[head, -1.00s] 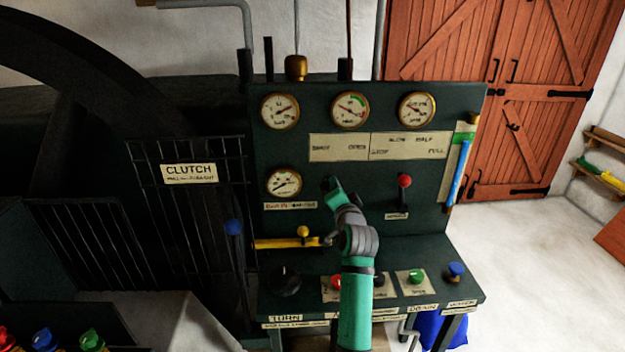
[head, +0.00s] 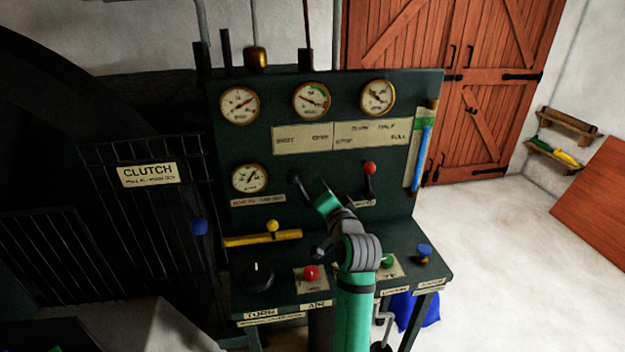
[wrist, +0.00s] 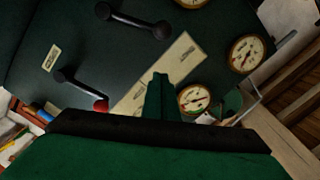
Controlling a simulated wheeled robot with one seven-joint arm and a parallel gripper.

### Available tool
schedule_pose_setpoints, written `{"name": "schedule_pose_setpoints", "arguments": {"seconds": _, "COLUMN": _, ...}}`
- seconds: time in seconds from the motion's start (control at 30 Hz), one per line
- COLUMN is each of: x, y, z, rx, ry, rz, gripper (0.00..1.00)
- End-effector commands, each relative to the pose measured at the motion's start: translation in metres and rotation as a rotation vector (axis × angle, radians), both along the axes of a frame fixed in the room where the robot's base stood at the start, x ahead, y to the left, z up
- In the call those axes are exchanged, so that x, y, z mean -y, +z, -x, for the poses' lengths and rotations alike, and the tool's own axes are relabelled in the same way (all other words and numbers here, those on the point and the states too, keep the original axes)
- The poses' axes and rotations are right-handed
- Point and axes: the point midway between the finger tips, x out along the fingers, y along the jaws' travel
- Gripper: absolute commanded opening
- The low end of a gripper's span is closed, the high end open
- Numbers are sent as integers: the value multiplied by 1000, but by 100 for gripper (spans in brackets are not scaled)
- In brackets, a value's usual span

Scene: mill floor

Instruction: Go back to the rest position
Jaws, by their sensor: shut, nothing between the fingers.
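My gripper (wrist: 160,88) shows in the wrist view with its fingers together and nothing between them. It points toward the dark green control panel (wrist: 50,25), but I cannot tell its distance from it. In the head view my green arm rises in front of the panel (head: 290,215) and bends at grey joints; its fingers cannot be made out there. A black lever (head: 298,183) and a red-knobbed lever (head: 369,170) stand on either side of the arm's upper part. Both also show in the wrist view, the black lever (wrist: 130,20) and the red-knobbed lever (wrist: 80,90).
Gauges (head: 311,101) line the panel top. A yellow-handled bar (head: 262,238), a red button (head: 311,272), a green button (head: 388,261) and a blue knob (head: 424,250) sit lower. A clutch guard (head: 105,195) stands left. Pale floor (head: 500,270) lies open at right, before a wooden door (head: 450,90).

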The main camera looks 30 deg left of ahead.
Motion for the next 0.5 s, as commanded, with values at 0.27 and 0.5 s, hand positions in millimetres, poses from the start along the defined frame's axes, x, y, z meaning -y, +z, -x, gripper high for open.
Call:
{"name": "schedule_pose_setpoints", "arguments": {"seconds": 0.27, "x": 6, "y": 0, "z": 11, "rx": -1, "ry": 4, "rz": 0, "gripper": 0}}
{"name": "schedule_pose_setpoints", "arguments": {"seconds": 0.5, "x": 14, "y": -22, "z": 14, "rx": -2, "ry": -17, "rz": 5, "gripper": 0}}
